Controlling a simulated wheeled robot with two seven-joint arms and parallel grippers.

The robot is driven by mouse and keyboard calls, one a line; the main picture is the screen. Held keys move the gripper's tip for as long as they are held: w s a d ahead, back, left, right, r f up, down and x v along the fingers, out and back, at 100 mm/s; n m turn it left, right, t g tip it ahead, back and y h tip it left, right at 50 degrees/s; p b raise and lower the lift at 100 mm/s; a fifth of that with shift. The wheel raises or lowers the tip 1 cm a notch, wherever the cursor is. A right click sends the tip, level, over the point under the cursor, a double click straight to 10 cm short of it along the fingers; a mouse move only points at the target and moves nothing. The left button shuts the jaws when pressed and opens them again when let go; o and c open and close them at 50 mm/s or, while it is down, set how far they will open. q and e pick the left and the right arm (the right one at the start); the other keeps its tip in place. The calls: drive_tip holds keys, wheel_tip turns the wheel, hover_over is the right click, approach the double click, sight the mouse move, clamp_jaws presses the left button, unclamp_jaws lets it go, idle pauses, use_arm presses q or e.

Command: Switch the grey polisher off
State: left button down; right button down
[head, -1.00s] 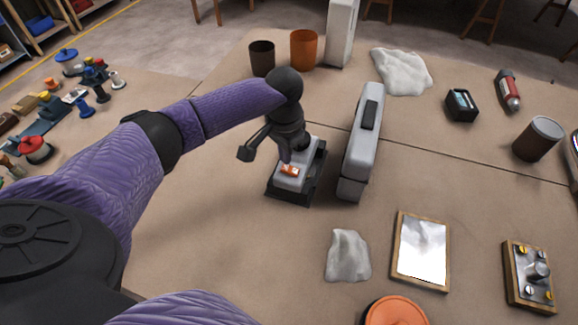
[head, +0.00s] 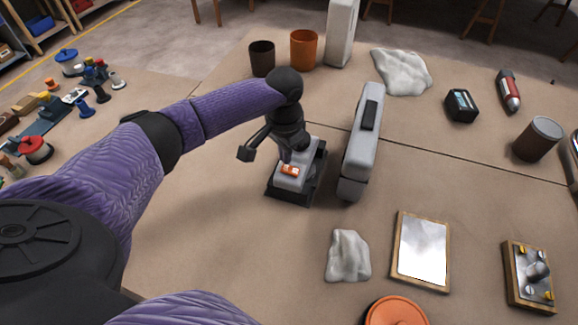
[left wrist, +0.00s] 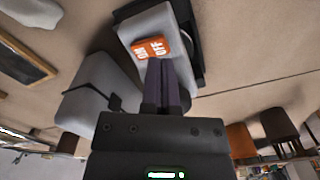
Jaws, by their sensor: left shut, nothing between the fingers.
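The grey polisher (head: 293,183) stands on a black base on the bench, left of the centre in the head view. Its orange rocker switch (head: 290,170) faces up. In the left wrist view the polisher (left wrist: 150,22) is at the top, and its switch (left wrist: 150,48) reads ON at the left and OFF at the right. My left gripper (head: 286,156) is shut and empty, with its fingertips (left wrist: 160,64) right by the OFF end. I cannot tell whether they touch it or which end is pressed. My right gripper is out of view.
A larger grey case-like unit (head: 361,145) stands close to the right of the polisher. Brown (head: 262,58) and orange (head: 304,50) cups stand behind. A crumpled cloth (head: 348,256) and a framed mirror-like plate (head: 421,249) lie nearer.

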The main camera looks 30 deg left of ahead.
sight(285, 168)
use_arm(q)
drive_tip(key=shift+f+b, duration=0.55)
drive_tip(key=shift+f, duration=0.7)
idle(0.8)
drive_tip(key=shift+s, duration=0.1)
wheel_tip(285, 168, up, 7)
drive_tip(key=p, duration=0.8)
drive_tip(key=shift+r, duration=0.15)
